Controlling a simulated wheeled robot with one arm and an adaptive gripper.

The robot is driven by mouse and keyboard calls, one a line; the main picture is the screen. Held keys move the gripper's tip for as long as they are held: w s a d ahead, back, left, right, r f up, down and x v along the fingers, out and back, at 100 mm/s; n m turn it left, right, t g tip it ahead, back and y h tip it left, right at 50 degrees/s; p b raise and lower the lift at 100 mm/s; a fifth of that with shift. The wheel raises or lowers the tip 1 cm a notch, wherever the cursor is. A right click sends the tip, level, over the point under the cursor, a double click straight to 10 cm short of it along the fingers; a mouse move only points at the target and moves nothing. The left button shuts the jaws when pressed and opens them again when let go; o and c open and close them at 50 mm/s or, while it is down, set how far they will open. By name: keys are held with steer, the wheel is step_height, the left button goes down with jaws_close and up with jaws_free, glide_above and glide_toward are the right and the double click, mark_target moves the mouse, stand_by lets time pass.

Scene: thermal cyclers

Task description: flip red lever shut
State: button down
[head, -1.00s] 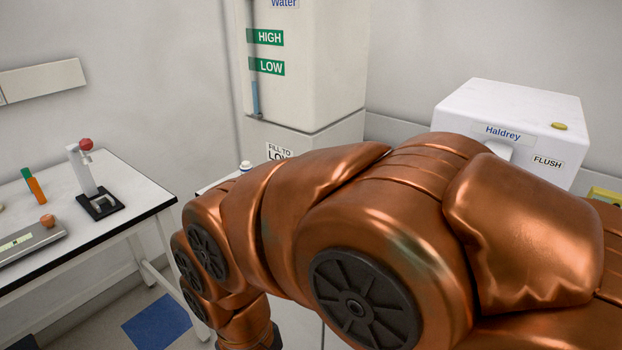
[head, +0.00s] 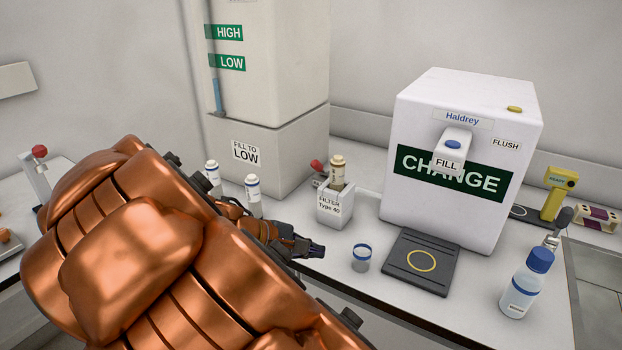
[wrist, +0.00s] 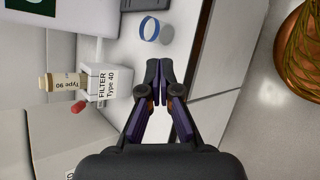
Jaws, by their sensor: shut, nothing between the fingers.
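The red lever (head: 316,165) sticks out at the upper left of a white filter housing (head: 333,208) marked "FILTER Type 40". A tan cartridge (head: 338,172) stands upright in the housing's top. In the wrist view the red lever end (wrist: 78,107) is beside the housing (wrist: 108,82), and the cartridge (wrist: 62,81) reads "Type 90". My gripper (head: 320,251) is shut and empty, in front of and a little left of the housing, apart from it. Its fingertips (wrist: 159,64) point toward the counter's front edge in the wrist view. The lever's base is too small to make out.
A clear blue-rimmed cup (head: 361,258) stands right of my gripper, beside a dark pad (head: 422,262). The white Haldrey dispenser (head: 460,160) stands behind. Two white bottles (head: 253,195) are left of the housing. A blue-capped bottle (head: 526,285) is far right.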

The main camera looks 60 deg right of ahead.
steer(key=w+d+r+n+h, duration=0.2)
steer(key=w+d+n+h, duration=0.5)
steer(key=d, duration=0.5)
steer(key=w+d+f+n+t, duration=0.1)
steer(key=w+f+n+t, duration=0.1)
steer(key=w+f+n, duration=0.1)
steer(key=w+d+f+n+t+h, duration=0.1)
steer(key=w+d+f+n+t, duration=0.1)
steer(key=w+f+n, duration=0.1)
steer(key=w+d+f+n+t+b, duration=0.1)
steer(key=w+d+f+n+t, duration=0.1)
steer(key=w, duration=0.4)
steer(key=shift+w+f+n+h, duration=0.2)
steer(key=shift+f+n, duration=0.25)
steer(key=shift+n, duration=0.2)
steer(key=shift+w+f+n+h, duration=0.1)
steer(key=shift+w+f+n, duration=0.1)
steer(key=shift+f+n, duration=0.35)
steer(key=shift+r, duration=0.1)
steer(key=shift+d, duration=0.2)
